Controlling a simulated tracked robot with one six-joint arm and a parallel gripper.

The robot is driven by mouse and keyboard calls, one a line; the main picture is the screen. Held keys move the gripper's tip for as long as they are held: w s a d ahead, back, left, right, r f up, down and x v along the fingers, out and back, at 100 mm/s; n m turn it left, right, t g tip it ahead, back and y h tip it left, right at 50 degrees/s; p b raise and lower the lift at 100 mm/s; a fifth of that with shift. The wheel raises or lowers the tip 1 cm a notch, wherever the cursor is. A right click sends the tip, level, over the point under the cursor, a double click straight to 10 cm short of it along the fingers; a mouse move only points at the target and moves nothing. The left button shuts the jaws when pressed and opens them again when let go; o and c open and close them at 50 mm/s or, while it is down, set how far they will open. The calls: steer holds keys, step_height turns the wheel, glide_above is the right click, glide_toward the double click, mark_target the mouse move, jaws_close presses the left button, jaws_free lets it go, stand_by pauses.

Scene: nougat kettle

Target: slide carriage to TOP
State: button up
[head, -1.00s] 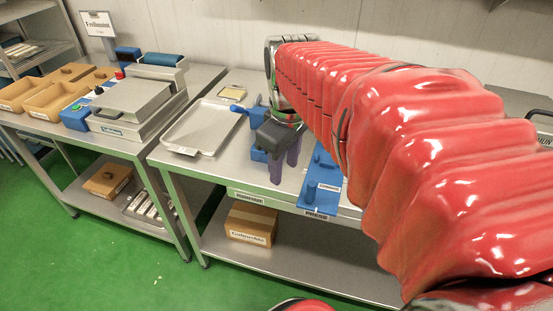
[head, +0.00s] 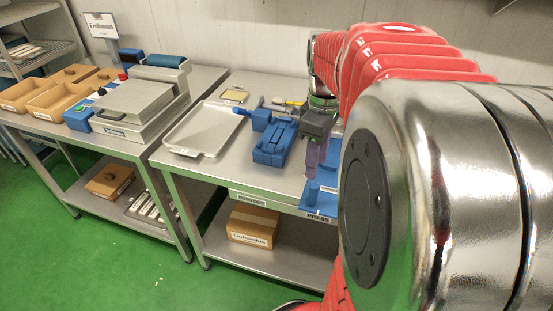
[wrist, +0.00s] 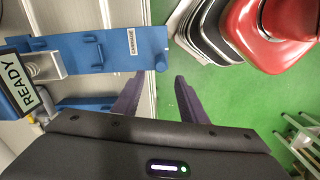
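My gripper (head: 312,168) is above the front part of the right-hand steel table in the head view. In the wrist view its two purple fingers (wrist: 158,82) stand apart with nothing between them. A blue plate (wrist: 110,52) with a small label and raised pegs lies beyond the left finger. In the head view this blue plate (head: 318,200) is at the table's front edge, partly hidden by my arm. A blue fixture (head: 275,143) stands left of my gripper.
A metal tray (head: 205,128) lies left of the blue fixture. A READY sign (wrist: 15,85) is at the wrist view's left edge. A second table at left holds a grey press-like machine (head: 135,105) and tan boxes (head: 55,98). Green floor (wrist: 225,100) lies past the table edge.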

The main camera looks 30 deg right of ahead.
mark_target(313, 194)
step_height(313, 194, down, 13)
steer(key=shift+r, duration=0.15)
stand_by(0.4)
jaws_close()
stand_by(0.4)
steer(key=shift+d, duration=0.1)
